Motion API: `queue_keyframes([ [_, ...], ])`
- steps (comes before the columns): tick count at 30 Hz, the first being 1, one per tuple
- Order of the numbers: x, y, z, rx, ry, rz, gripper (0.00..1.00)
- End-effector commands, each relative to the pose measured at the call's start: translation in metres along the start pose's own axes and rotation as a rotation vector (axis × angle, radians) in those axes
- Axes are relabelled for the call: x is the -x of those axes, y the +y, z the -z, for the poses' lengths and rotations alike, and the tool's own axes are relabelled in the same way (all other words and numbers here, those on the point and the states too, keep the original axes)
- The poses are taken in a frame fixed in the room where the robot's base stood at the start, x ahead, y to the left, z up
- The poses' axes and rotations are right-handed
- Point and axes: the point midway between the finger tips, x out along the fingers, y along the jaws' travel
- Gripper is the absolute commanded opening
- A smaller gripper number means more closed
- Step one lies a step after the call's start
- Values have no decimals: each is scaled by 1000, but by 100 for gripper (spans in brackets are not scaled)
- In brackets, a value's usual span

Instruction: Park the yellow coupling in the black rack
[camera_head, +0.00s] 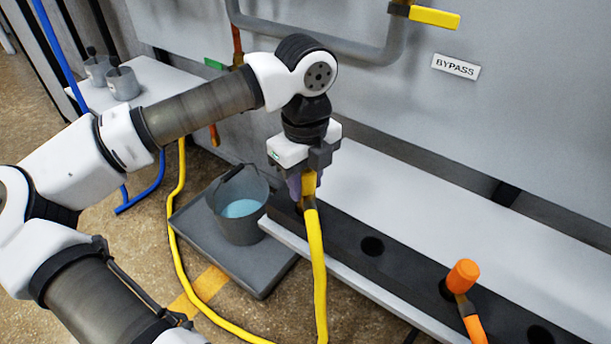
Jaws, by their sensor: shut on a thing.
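My gripper (308,172) is at the left end of the black rack (340,231), pointing down. It is shut on the yellow coupling (310,187), which has a yellow hose (317,260) hanging from it down to the floor. The coupling is mostly covered by the jaws, and its lower end is hard to make out against the rack. I cannot tell whether it sits in a hole or just above one. An empty round hole (372,246) shows in the rack to the right of the gripper.
An orange coupling (462,277) with an orange hose stands in the rack further right, with another hole (540,335) beyond it. A grey bucket (238,209) of blue liquid stands on a grey tray (262,287) left of the rack. A BYPASS label (456,66) is on the wall.

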Motion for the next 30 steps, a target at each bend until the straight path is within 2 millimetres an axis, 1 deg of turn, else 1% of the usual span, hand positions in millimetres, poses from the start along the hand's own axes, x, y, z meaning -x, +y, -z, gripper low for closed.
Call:
queue_keyframes([
  [1,-5,0,0,0,0,0,1],
  [3,-8,0,0,0,-1,0,1],
  [15,-26,0,0,1,-1,-1,1],
  [30,-27,0,0,1,-1,0,1],
])
